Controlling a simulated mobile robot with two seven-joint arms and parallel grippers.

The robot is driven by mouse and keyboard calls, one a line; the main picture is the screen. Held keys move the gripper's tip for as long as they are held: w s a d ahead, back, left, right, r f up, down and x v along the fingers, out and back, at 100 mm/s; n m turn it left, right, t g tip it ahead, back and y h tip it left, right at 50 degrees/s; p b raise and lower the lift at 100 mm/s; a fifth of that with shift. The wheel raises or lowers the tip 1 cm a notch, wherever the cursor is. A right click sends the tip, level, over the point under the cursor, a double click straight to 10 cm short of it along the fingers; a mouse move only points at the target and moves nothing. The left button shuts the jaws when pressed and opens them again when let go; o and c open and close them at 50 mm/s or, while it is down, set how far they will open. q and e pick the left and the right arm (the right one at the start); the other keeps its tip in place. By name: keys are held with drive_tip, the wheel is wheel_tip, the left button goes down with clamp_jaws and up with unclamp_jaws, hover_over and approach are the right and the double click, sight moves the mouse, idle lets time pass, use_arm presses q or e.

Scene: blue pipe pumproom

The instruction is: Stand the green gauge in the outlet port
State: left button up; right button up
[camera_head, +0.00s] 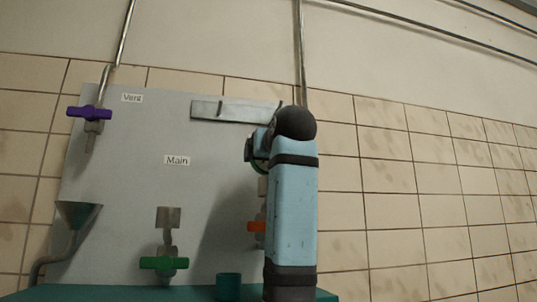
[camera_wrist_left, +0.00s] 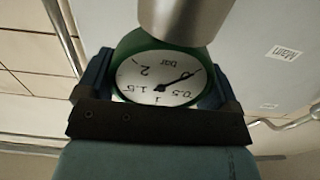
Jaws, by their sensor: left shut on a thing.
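The green gauge (camera_wrist_left: 158,76) has a white dial marked in bar and appears upside down in the left wrist view. My left gripper (camera_wrist_left: 155,85) is shut on it, a blue finger on each side. A grey metal cylinder (camera_wrist_left: 185,15) lies against or just in front of the gauge's rim; I cannot tell whether they touch. In the head view the gripper (camera_head: 255,150) is mostly hidden by my light blue arm. Below it, a grey pipe stub (camera_head: 262,187) shows partly above an orange valve handle (camera_head: 256,227). No outlet label is visible. My right gripper is not in view.
The grey panel (camera_head: 220,180) carries a purple valve (camera_head: 89,112), a "Main" label (camera_head: 177,160), a funnel (camera_head: 78,213) and a green valve (camera_head: 164,263) under another grey stub (camera_head: 168,216). A metal rail (camera_head: 235,111) is above. A teal cup (camera_head: 228,287) stands on the teal ledge (camera_head: 120,294).

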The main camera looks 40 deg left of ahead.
use_arm(q)
drive_tip(key=o, duration=0.8)
drive_tip(key=b+v, duration=0.3)
drive_tip(key=v, duration=1.1)
drive_tip(key=shift+a, duration=0.1)
